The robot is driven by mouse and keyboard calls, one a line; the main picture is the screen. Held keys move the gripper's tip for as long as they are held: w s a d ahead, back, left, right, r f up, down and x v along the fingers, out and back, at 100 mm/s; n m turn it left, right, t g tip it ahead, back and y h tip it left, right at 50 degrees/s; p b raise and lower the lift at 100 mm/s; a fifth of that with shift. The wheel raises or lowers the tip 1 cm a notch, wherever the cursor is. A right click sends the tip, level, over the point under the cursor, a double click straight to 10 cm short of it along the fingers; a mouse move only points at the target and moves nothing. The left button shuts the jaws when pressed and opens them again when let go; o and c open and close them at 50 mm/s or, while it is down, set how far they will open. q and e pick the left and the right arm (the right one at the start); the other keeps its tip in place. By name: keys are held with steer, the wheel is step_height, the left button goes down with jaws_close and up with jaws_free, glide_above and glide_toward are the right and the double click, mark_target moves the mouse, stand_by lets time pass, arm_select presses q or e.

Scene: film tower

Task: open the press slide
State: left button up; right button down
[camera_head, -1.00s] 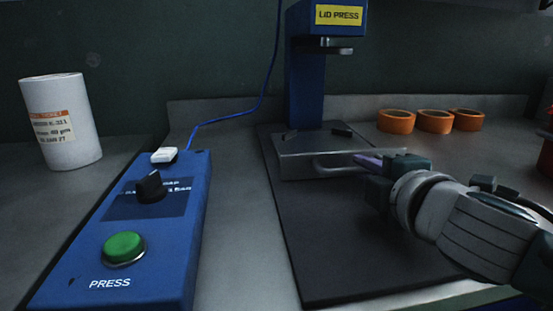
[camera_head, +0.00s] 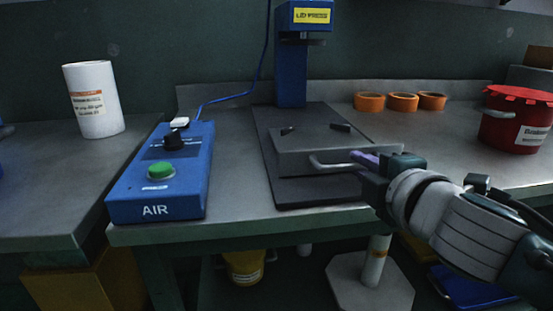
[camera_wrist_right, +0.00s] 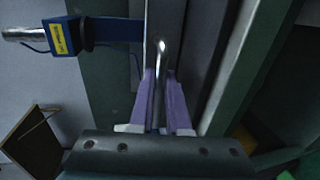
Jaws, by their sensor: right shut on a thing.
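The press slide (camera_head: 335,138) is a flat grey plate on the dark base (camera_head: 262,150) of the blue lid press (camera_head: 291,75). It sticks out in front of the press column, and part of the base shows in front of it. Its bar handle (camera_head: 325,163) is on the front edge. My right gripper (camera_head: 362,158) is at the handle's right part. In the right wrist view its purple fingers (camera_wrist_right: 161,85) are shut on the handle (camera_wrist_right: 160,55), one on each side. My left gripper is out of view.
A blue control box (camera_head: 165,170) with a green button stands left of the press. A white labelled cylinder (camera_head: 93,100) is further left. Several orange rings (camera_head: 402,102) and a red pot (camera_head: 515,120) are at the right. The bench front edge lies just before the base.

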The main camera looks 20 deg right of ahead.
steer(key=c, duration=1.2)
jaws_free()
steer(key=shift+o, duration=0.2)
steer(key=p+v, duration=0.1)
steer(key=v, duration=0.9)
steer(key=shift+d, duration=0.1)
